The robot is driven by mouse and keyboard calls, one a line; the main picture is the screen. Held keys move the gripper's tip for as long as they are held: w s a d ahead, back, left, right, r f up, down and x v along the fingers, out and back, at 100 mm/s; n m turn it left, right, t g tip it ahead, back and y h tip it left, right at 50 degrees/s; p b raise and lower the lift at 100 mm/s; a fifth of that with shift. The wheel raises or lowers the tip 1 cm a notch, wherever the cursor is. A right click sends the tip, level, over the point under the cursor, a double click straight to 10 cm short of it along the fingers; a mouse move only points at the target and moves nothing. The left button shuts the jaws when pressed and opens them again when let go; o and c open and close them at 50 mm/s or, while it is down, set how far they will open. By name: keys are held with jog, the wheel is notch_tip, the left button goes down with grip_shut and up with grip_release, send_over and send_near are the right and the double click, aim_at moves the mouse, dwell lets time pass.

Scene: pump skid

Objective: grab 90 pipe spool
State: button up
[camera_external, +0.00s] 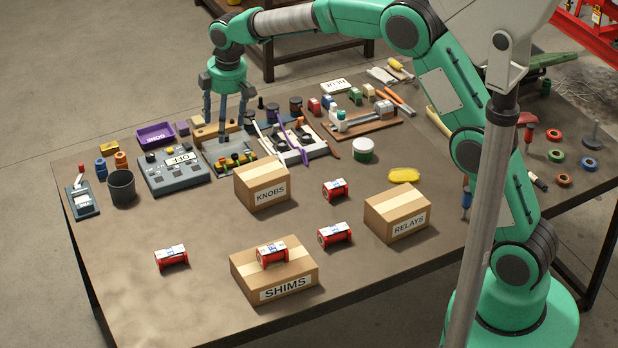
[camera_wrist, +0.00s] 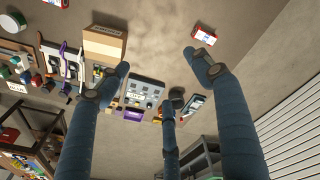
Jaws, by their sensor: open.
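Several red pipe spools with white labels are on the table; I cannot read which is marked 90. In the external view one spool (camera_external: 172,258) lies alone at the front left. Another spool (camera_external: 271,253) sits on the SHIMS box (camera_external: 285,289). Two more lie to the right, one spool (camera_external: 335,234) near that box and one spool (camera_external: 335,189) farther back. My gripper (camera_external: 226,118) is open and empty, fingers down over the back of the table, away from the spools. The wrist view shows its spread fingers (camera_wrist: 160,85) and a spool (camera_wrist: 204,36) beyond them.
The KNOBS box (camera_external: 263,184) stands between my gripper and the spools. The RELAYS box (camera_external: 398,212) is at the right. A grey OFF panel (camera_external: 173,171), black cup (camera_external: 122,187) and small parts crowd the back.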

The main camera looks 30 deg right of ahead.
jog(key=w+a+f+n+p, duration=0.1)
jog(key=w+a+f+n, duration=0.1)
jog(key=a+f, duration=0.85)
jog(key=n+g+p, duration=0.1)
jog(key=n, duration=0.2)
send_over(165, 250)
notch_tip(165, 250, down, 13)
jog(key=shift+a+h, duration=0.1)
jog(key=shift+h, duration=0.3)
jog(key=shift+f, duration=0.1)
jog(key=shift+f, duration=4.25)
jog(key=shift+f, duration=2.6)
jog(key=shift+c, duration=0.2)
